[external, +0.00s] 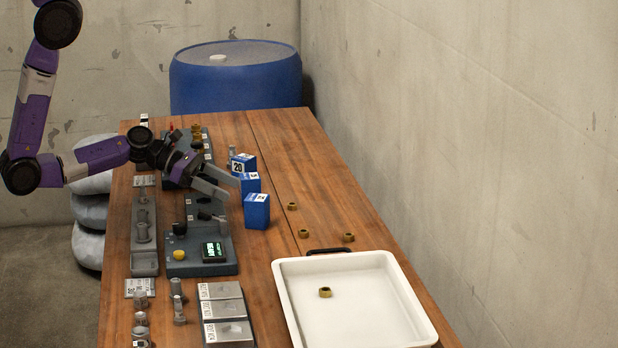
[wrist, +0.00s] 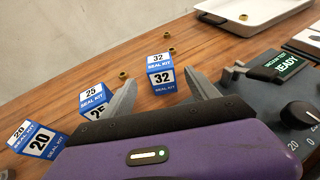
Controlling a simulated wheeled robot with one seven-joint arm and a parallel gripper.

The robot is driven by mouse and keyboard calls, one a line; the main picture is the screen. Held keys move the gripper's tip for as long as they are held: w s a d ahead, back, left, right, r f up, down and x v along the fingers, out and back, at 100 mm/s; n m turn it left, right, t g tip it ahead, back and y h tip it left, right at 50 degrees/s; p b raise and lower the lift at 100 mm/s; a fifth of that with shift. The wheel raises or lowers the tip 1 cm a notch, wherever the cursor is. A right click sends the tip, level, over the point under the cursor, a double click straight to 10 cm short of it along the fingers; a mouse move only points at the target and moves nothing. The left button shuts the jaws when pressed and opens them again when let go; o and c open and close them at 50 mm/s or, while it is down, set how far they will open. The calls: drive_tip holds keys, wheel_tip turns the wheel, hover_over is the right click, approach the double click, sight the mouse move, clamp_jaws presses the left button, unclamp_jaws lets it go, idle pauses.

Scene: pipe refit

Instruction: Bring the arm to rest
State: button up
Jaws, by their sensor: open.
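My arm reaches in from the left in the external view, bent at the elbow. A box marked 25 (wrist: 94,98) is partly hidden by the left finger. A box marked 20 (wrist: 38,141) stands farther left.
A white tray (external: 410,300) at the front right holds one brass ring (external: 325,292). Several brass rings lie loose on the table (external: 330,200). Metal fittings and grey blocks (external: 228,332) stand at the front left. A blue drum (external: 235,85) stands behind the table, a concrete wall at right.

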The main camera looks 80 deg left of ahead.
drive_tip(key=shift+w+a+r+m, duration=0.1)
drive_tip(key=shift+a+m, duration=0.1)
drive_tip(key=shift+m, duration=0.4)
drive_tip(key=s+a+r+m+t+y, duration=0.2)
drive_tip(key=s+a+r+m+y, duration=0.3)
drive_tip(key=m, duration=0.9)
drive_tip(key=s+d+r+m, duration=0.3)
drive_tip(key=s+d+m, duration=0.2)
drive_tip(key=s+m, duration=0.3)
drive_tip(key=s+d+r+m, duration=0.3)
drive_tip(key=s+d+m, duration=0.2)
drive_tip(key=s+m, duration=0.3)
drive_tip(key=shift+s+d+r, duration=0.3)
drive_tip(key=shift+s+r, duration=0.1)
drive_tip(key=shift+s, duration=0.45)
